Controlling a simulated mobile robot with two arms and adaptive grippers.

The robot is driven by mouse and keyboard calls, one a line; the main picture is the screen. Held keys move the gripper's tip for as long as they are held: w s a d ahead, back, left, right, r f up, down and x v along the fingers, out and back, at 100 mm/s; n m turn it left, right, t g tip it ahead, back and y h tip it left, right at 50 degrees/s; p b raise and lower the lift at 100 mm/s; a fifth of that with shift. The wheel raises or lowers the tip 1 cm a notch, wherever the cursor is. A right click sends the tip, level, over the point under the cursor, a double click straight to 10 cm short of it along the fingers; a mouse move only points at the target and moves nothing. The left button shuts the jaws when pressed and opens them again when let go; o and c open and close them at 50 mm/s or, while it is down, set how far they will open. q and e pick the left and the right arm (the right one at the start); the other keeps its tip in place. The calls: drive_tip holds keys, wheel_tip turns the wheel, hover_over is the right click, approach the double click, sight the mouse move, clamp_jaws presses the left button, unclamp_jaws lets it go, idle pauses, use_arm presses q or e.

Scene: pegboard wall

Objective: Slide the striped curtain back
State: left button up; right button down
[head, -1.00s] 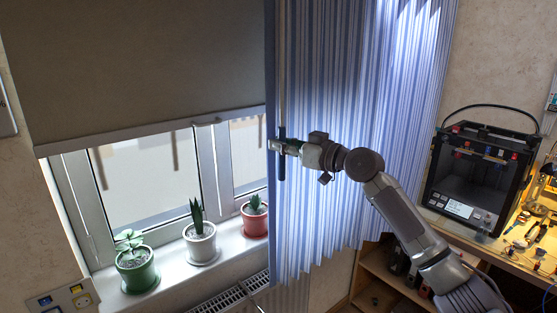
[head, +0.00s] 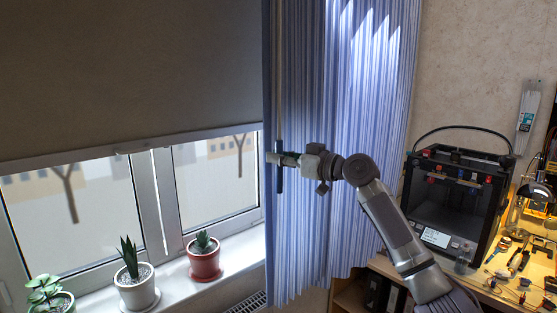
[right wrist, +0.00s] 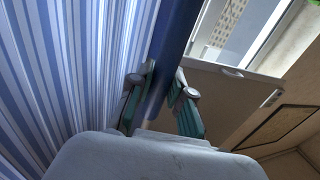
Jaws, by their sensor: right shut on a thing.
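The blue-and-white striped curtain (head: 345,120) hangs at the right of the window, gathered in folds. Its left edge covers the window's right end. A pale rod (head: 279,80) with a dark blue lower part (head: 280,180) hangs along that edge. My right gripper (head: 274,158) is shut on the dark blue part, in front of the curtain. In the right wrist view the dark blue bar (right wrist: 178,40) stands between the two fingers (right wrist: 160,97), with the curtain (right wrist: 70,70) to the left. My left gripper is not in view.
A grey blind (head: 130,75) covers the upper window (head: 75,205). Potted plants, including a red pot (head: 204,262) and a white pot (head: 137,288), stand on the sill (head: 240,245). A 3D printer (head: 455,205) stands on a cluttered bench right of my arm.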

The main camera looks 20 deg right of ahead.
drive_tip(key=shift+f, duration=0.1)
drive_tip(key=c, duration=1.1)
unclamp_jaws()
drive_tip(key=shift+a, duration=0.1)
drive_tip(key=shift+o, duration=0.2)
drive_tip(key=v, duration=1.2)
